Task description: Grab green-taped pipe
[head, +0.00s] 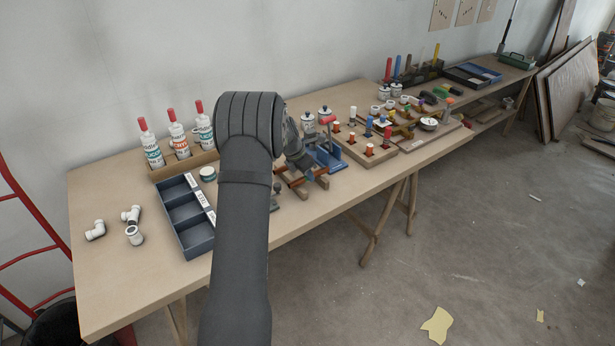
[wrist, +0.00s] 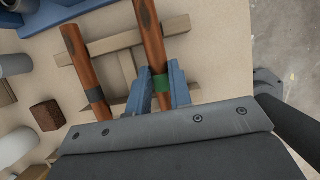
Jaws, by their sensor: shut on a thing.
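The green-taped pipe (wrist: 150,35) is a copper-brown tube with a green band, seen in the wrist view. It lies across a pale wooden rack (wrist: 110,45). My gripper (wrist: 161,90) has its two blue fingers on either side of the pipe at the green band and is shut on it. A second copper-brown pipe (wrist: 78,50) with a dark grey band lies on the rack to the left, apart from the fingers. In the head view my arm and gripper partly hide the rack and pipes, and the green band cannot be made out there.
A dark blue compartment tray (head: 196,243) stands left of my arm, with white pipe fittings (head: 132,215) beyond it. Red-capped bottles (head: 178,140) stand behind. A board with coloured pegs (head: 370,158) is to the right. A brown block (wrist: 48,115) lies near the gripper.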

